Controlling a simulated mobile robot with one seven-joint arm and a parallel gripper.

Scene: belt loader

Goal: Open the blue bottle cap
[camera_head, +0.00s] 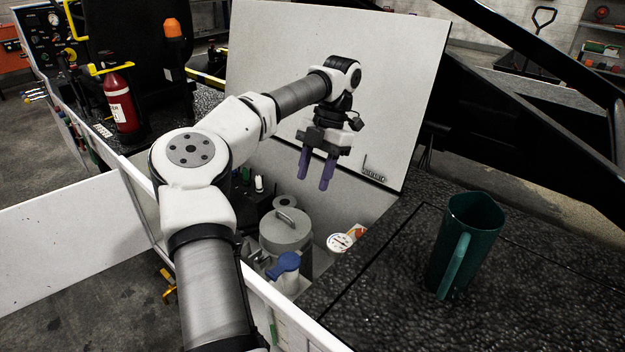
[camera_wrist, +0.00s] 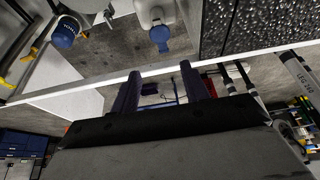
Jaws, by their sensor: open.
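In the head view a blue cap (camera_head: 286,263) sits on a pale bottle (camera_head: 284,284), low inside the open compartment, partly behind the near wall. My gripper (camera_head: 314,184) hangs above the compartment, up and to the right of the cap. Its two purple fingers point down, apart, with nothing between them. In the wrist view the open fingers (camera_wrist: 160,70) show mid-frame. Beyond them is a blue cap (camera_wrist: 160,38) on a white container (camera_wrist: 158,13). A second blue-topped item (camera_wrist: 65,31) shows at the upper left. I cannot tell which matches the head view's cap.
A grey lidded tank (camera_head: 286,238) stands right behind the bottle. A round gauge (camera_head: 340,242) is to its right. The raised white lid (camera_head: 345,80) stands behind my gripper. A green pitcher (camera_head: 465,245) stands on the black textured deck at right. A red extinguisher (camera_head: 122,105) is at left.

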